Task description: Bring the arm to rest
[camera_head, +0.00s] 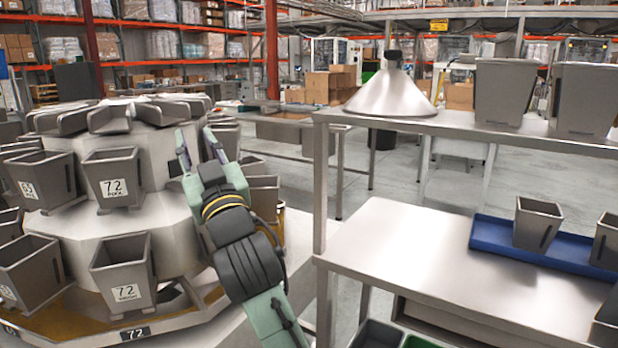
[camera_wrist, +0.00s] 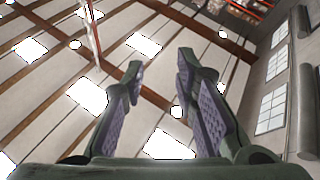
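My gripper (camera_head: 198,150) is raised in front of the right side of the weigher (camera_head: 100,245) in the head view, with its fingers pointing up. The two fingers are apart and nothing is between them. In the wrist view my gripper (camera_wrist: 160,85) also shows open and empty, with the ceiling and its bright skylights behind it. My arm comes up from the bottom of the head view, between the weigher and the steel table (camera_head: 420,250). I cannot tell from these frames whether the arm touches anything.
Several grey buckets hang on the weigher, among them an upper one marked 72 (camera_head: 113,178) and a lower one marked 72 (camera_head: 123,272). The table holds a blue tray (camera_head: 490,238) with grey buckets. A shelf (camera_head: 450,125) above carries a metal cone (camera_head: 392,92) and two larger buckets.

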